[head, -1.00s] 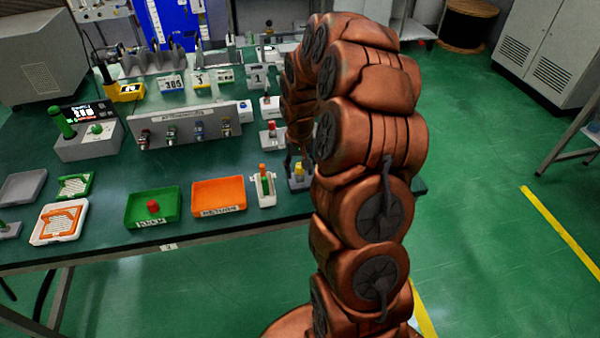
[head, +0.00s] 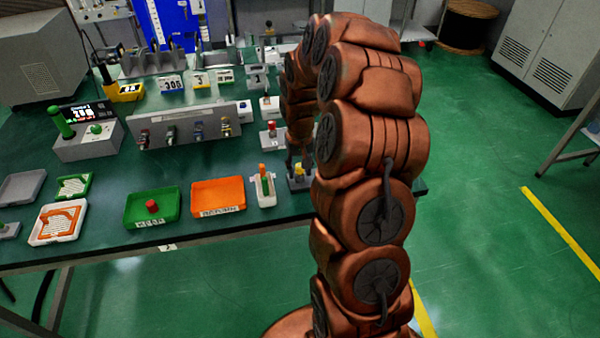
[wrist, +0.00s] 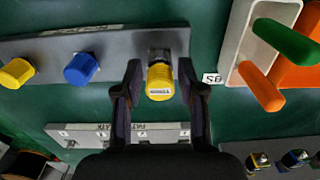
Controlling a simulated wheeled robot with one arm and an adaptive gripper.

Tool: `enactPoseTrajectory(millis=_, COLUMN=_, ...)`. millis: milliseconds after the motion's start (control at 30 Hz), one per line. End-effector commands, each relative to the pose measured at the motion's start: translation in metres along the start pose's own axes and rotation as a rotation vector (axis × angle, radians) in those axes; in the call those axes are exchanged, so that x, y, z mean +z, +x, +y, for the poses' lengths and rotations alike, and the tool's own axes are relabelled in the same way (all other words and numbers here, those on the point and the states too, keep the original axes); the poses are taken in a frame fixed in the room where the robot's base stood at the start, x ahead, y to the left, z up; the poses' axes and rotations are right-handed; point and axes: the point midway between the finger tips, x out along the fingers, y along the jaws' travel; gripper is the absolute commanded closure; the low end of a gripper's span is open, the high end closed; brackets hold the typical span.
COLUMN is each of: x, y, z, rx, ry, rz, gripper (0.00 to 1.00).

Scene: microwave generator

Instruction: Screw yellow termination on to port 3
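In the wrist view a yellow termination (wrist: 160,82) with a small white label stands in a grey holder rail (wrist: 115,43). My gripper (wrist: 160,72) is open, with one finger on each side of this termination and a gap visible on both sides. The termination also shows in the head view (head: 299,169), below my gripper (head: 297,157), which is partly hidden by my arm. The grey port panel (head: 187,124) stands on the bench to the left, with several connectors along its front. The port numbers are too small to read, so I cannot tell which is port 3.
A blue cap (wrist: 82,68) and another yellow cap (wrist: 16,73) sit along the same rail. A white holder (head: 265,198) with green and orange tools stands close by. An orange tray (head: 218,195) and a green tray (head: 151,219) lie at the bench's front.

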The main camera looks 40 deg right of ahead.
Motion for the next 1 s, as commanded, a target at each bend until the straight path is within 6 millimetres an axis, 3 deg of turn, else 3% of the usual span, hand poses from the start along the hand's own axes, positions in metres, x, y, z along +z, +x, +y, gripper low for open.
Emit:
enactPoseTrajectory(millis=67, x=-0.0001, y=-0.0001, z=0.0, rx=0.0, ry=0.0, rz=0.0, gripper=0.72)
enactPoseTrajectory(millis=333, x=0.0001, y=0.0, z=-0.0003, rx=0.0, ry=0.0, rz=0.0, gripper=1.0)
enactPoseTrajectory(millis=1000, x=-0.0003, y=-0.0074, z=-0.0007, rx=0.0, ry=0.0, rz=0.001, gripper=1.0)
